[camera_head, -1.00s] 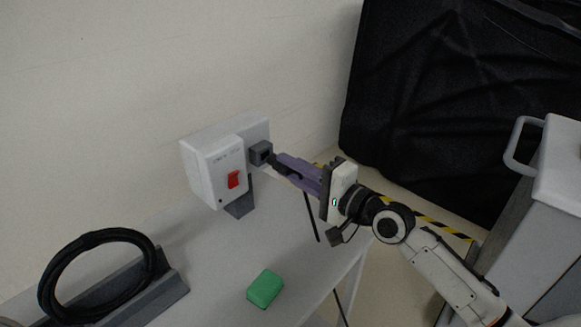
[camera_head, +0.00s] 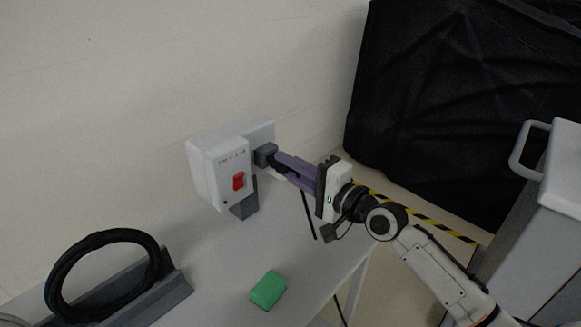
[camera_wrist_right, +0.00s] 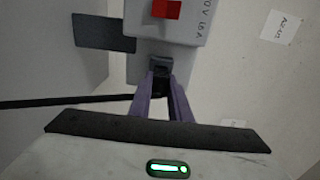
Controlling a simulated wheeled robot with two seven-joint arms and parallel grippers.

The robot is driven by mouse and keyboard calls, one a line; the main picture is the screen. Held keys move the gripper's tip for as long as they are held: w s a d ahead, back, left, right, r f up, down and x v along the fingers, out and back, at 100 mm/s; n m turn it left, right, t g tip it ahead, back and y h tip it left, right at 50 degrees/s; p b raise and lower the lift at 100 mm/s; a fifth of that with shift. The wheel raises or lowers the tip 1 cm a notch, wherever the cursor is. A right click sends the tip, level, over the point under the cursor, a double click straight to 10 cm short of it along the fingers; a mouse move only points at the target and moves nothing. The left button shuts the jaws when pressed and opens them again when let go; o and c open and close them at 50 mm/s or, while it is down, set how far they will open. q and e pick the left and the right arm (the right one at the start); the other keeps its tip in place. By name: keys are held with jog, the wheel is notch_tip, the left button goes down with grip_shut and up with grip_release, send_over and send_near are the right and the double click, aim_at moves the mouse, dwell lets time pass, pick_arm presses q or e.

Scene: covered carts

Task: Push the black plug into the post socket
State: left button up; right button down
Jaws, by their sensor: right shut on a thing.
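The post socket (camera_head: 266,154) is a dark grey block on the right side of a white box with a red switch (camera_head: 239,181). My right gripper (camera_head: 279,160) comes in from the right with purple fingers, shut on the black plug (camera_wrist_right: 160,80). The plug is at the socket's face; the fingers hide much of it, and I cannot tell how deep it sits. In the wrist view the purple fingers (camera_wrist_right: 161,98) close on the plug just below the grey socket (camera_wrist_right: 161,61). A black cable (camera_wrist_right: 70,102) runs left from the plug. My left gripper is not in view.
A green block (camera_head: 268,290) lies on the light table (camera_head: 215,285). A black cable coil (camera_head: 103,275) rests in a grey holder at the left. A black covered cart (camera_head: 460,110) and a grey cart with a handle (camera_head: 529,150) stand at the right.

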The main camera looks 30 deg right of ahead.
jog(key=shift+w+a, duration=0.15)
jog(key=shift+w, duration=0.35)
jog(key=c, duration=1.6)
grip_release()
jog(key=shift+o, duration=0.2)
jog(key=b+v, duration=0.1)
jog(key=v, duration=0.9)
jog(key=shift+s, duration=0.1)
